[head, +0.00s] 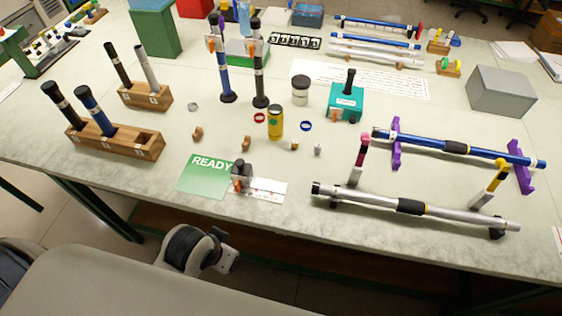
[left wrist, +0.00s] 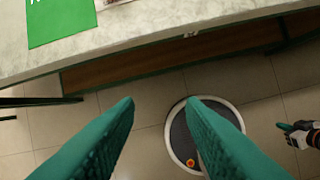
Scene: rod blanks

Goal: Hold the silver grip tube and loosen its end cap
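A long silver tube (head: 365,200) with a black band in its middle lies near the table's front edge at right in the head view. It rests on two low dark supports (head: 497,233). Its left end carries a dark end piece (head: 316,188); its right end looks pale. My left gripper (left wrist: 161,103) shows its two green fingers apart, with nothing between them, over the floor in front of the table. A green-fingered gripper, apparently my right (left wrist: 298,132), shows at the right edge of the left wrist view; its opening is unclear. Neither gripper touches the tube.
A blue tube (head: 420,142) lies behind on purple stands (head: 396,150). Pink-topped (head: 360,158) and yellow-topped (head: 490,185) uprights stand between the tubes. A green READY mat (head: 205,176) lies left, with wooden blocks (head: 140,148) beyond. A grey box (head: 502,90) stands at right.

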